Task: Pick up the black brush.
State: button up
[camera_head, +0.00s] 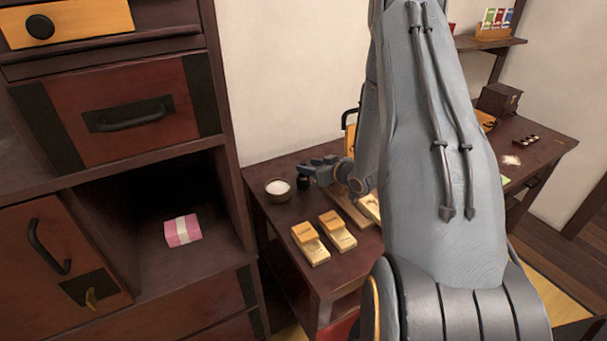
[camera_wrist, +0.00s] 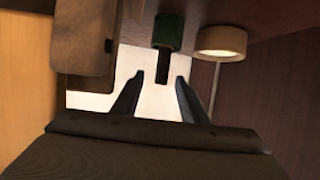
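In the wrist view a narrow black piece (camera_wrist: 162,68), likely the black brush, sticks out of a dark green pot (camera_wrist: 167,32). The picture is turned, with the table at the top. My gripper (camera_wrist: 158,80) is open, and its two fingers are on either side of the black piece in the picture. I cannot tell how far ahead it is; no contact shows. In the head view my gripper (camera_head: 303,172) points left over the back of the desk. A small dark pot (camera_head: 303,184) stands just below it, and no brush can be made out there.
A bowl of white stuff (camera_head: 278,187) stands close beside the pot; its pale rim shows in the wrist view (camera_wrist: 220,40). A brown block (camera_wrist: 88,40) is on the other side. Two gold-coloured blocks (camera_head: 310,243) (camera_head: 337,230) lie nearer on the desk (camera_head: 285,225). A tall cabinet (camera_head: 225,120) stands left.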

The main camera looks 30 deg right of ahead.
jog(key=shift+p+x, duration=0.45)
jog(key=shift+x, duration=1.4)
jog(key=shift+s+a, duration=0.1)
jog(key=shift+a, duration=0.05)
grip_shut()
jog(key=shift+r, duration=0.1)
jog(key=shift+r+b, duration=0.3)
jog(key=shift+r, duration=0.6)
notch_tip(320, 180, up, 5)
jog(key=shift+b, duration=0.6)
jog(key=s+d+b, duration=0.3)
jog(key=s, duration=1.4)
jog(key=shift+s+d+b, duration=0.2)
jog(key=shift+s+b, duration=0.1)
jog(key=shift+s, duration=0.05)
